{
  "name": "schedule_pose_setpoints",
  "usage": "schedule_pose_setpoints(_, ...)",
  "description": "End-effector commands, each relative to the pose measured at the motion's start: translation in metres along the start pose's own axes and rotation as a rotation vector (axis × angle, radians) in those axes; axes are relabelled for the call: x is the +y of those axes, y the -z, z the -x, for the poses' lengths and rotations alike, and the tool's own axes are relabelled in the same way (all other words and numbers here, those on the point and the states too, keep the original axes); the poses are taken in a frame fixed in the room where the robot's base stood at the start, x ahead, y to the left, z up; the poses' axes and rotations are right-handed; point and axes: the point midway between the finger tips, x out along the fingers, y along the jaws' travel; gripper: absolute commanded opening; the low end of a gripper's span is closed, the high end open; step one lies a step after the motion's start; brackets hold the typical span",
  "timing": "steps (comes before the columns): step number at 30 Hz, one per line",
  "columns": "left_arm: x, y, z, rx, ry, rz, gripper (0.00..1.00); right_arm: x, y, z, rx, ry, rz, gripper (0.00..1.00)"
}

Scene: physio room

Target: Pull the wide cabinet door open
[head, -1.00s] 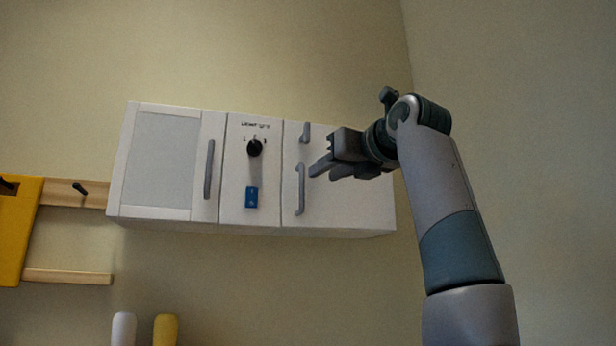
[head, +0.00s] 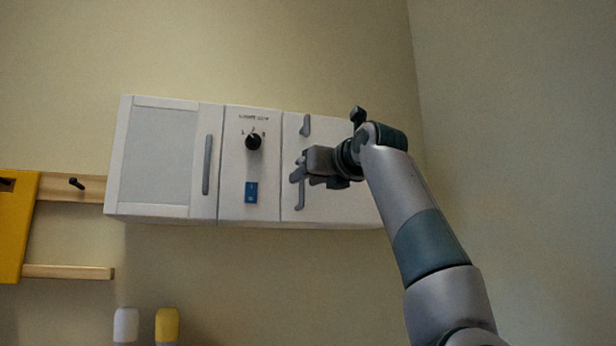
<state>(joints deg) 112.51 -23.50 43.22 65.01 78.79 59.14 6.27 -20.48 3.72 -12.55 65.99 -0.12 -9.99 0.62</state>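A white wall cabinet (head: 250,222) hangs on the wall. Its left door (head: 155,155) has a grey inset panel and a long upright grey handle (head: 207,164). Its right door (head: 345,205) has a grey upright handle (head: 301,196) and a shorter handle (head: 305,125) above. All fronts look closed; I cannot tell which door is called wide.
A middle panel carries a black knob (head: 253,142) and a blue label or switch (head: 251,192). At left are a yellow board (head: 17,225) and wooden rails (head: 70,272). White (head: 125,325) and yellow (head: 167,325) rounded objects stand below. The wall at right is bare.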

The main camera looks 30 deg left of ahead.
Motion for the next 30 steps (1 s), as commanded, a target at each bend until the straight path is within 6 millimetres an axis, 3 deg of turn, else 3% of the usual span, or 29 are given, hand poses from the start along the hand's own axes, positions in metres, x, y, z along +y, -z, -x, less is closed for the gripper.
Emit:
schedule_pose_setpoints(3,0.000,0.000,0.000,0.000,0.000,0.000,0.27,0.000,0.000,0.000,0.000,0.000,0.000,0.31)
schedule_pose_setpoints(6,0.000,0.000,0.000,0.000,0.000,0.000,0.03,0.000,0.000,0.000,0.000,0.000,0.000,0.31)
schedule_pose_setpoints(7,0.000,0.000,0.000,0.000,0.000,0.000,0.00,0.000,0.000,0.000,-0.001,0.000,0.000,0.31)
schedule_pose_setpoints(22,0.000,-0.001,0.004,0.001,-0.028,-0.002,0.00,-0.001,0.005,0.005,0.024,0.002,0.002,0.31)
schedule_pose_setpoints(27,0.000,-0.002,0.010,0.001,-0.068,-0.002,0.00,-0.012,0.017,0.006,0.078,0.015,0.004,0.31)
schedule_pose_setpoints(30,0.000,-0.003,0.015,0.001,-0.100,-0.003,0.00,-0.009,0.003,0.010,0.049,0.012,0.006,0.31)
